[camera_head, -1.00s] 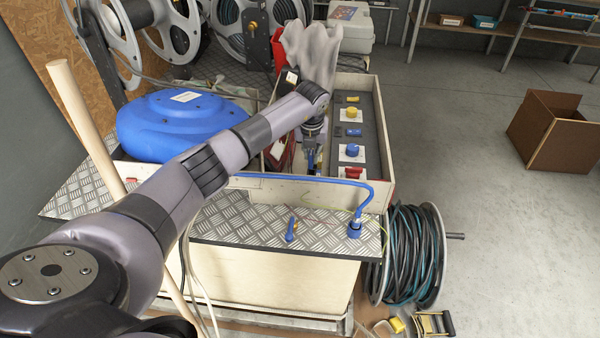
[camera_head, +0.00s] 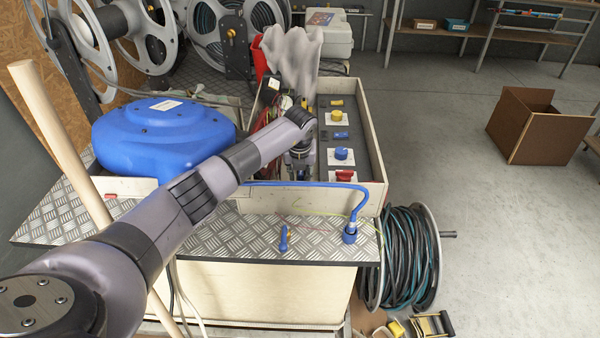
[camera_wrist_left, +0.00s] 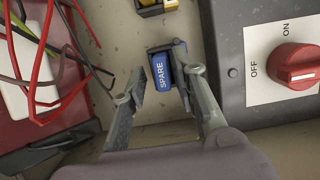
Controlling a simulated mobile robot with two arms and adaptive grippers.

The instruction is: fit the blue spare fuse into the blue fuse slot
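The blue spare fuse (camera_wrist_left: 161,82), marked SPARE, lies on the pale floor of the wooden box in the left wrist view. My left gripper (camera_wrist_left: 160,93) is open, with one finger to the left of the fuse and the other close along its right side. In the head view my left gripper (camera_head: 300,172) points down into the box, left of the dark switch panel (camera_head: 362,152), and the fuse is hard to make out there. A small blue piece (camera_head: 341,135) sits on the panel beside a dark one; I cannot tell which is the blue fuse slot. My right gripper is not in view.
The panel carries yellow, blue and red rotary switches (camera_head: 343,176). Red and dark wires (camera_wrist_left: 50,45) lie left of the gripper. The box's wooden wall (camera_head: 377,165) rises around it. A blue hose (camera_head: 310,185) crosses the front, and a large blue reel (camera_head: 160,138) stands left.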

